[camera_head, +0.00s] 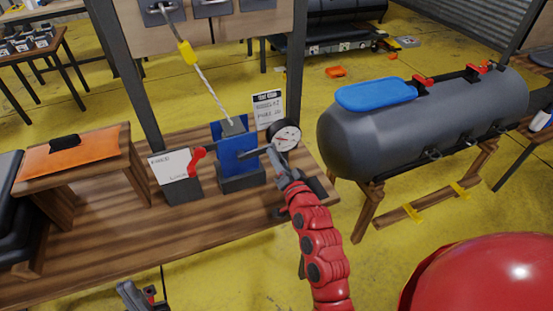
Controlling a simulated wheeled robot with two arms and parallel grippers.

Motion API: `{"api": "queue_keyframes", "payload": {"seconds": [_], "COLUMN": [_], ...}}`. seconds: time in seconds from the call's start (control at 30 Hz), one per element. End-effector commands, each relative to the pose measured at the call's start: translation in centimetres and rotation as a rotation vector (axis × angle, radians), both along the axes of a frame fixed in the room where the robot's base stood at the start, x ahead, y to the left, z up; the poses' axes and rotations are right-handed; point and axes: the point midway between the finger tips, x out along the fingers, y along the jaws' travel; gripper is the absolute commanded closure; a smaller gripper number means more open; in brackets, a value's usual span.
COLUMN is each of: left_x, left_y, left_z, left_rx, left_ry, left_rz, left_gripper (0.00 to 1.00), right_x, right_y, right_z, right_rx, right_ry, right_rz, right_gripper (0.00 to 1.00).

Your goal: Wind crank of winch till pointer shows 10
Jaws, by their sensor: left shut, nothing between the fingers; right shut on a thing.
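The winch (232,160) is a blue block on a dark base, standing on the wooden bench, with a rope running up from its top. A round white dial (286,137) with a dark rim stands at its right; its pointer reading is too small to tell. A dark crank (253,153) reaches from the winch's right side toward my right gripper (273,158). That gripper is shut on the crank's end, just below and left of the dial; its fingers hide the grip. My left gripper (130,292) is shut and empty at the bottom edge, apart from the winch.
A red lever (197,158) and a white card (172,164) are left of the winch. A printed sign (267,104) stands behind it. Dark posts frame the bench (110,240). The bench front is clear.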

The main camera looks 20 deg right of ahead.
Motion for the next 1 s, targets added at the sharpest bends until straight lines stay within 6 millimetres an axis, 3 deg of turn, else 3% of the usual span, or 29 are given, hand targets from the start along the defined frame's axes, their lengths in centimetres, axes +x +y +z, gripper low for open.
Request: {"api": "queue_keyframes", "payload": {"seconds": [0.37, 0.4, 0.57, 0.87, 1.0], "left_x": [0.0, 0.0, 0.0, 0.0, 0.0], "left_y": [0.0, 0.0, 0.0, 0.0, 0.0], "left_z": [-0.1, -0.1, -0.1, -0.1, -0.5], "left_rx": [0.000, 0.000, 0.000, 0.000, 0.000], "left_ry": [0.000, 0.000, 0.000, 0.000, 0.000], "left_rz": [0.000, 0.000, 0.000, 0.000, 0.000], "left_gripper": [1.00, 1.00, 1.00, 1.00, 1.00], "right_x": [0.0, 0.0, 0.0, -0.1, -1.2], "right_y": [0.0, 0.0, 0.0, 0.0, -0.1], "right_z": [-0.1, -0.1, -0.1, -0.1, -0.4], "right_rx": [0.006, 0.005, 0.005, 0.004, 0.005], "right_ry": [0.003, 0.003, 0.002, 0.002, 0.003], "right_rz": [0.000, 0.000, 0.000, 0.000, -0.001], "right_gripper": [1.00, 0.65, 0.38, 0.38, 0.38]}}
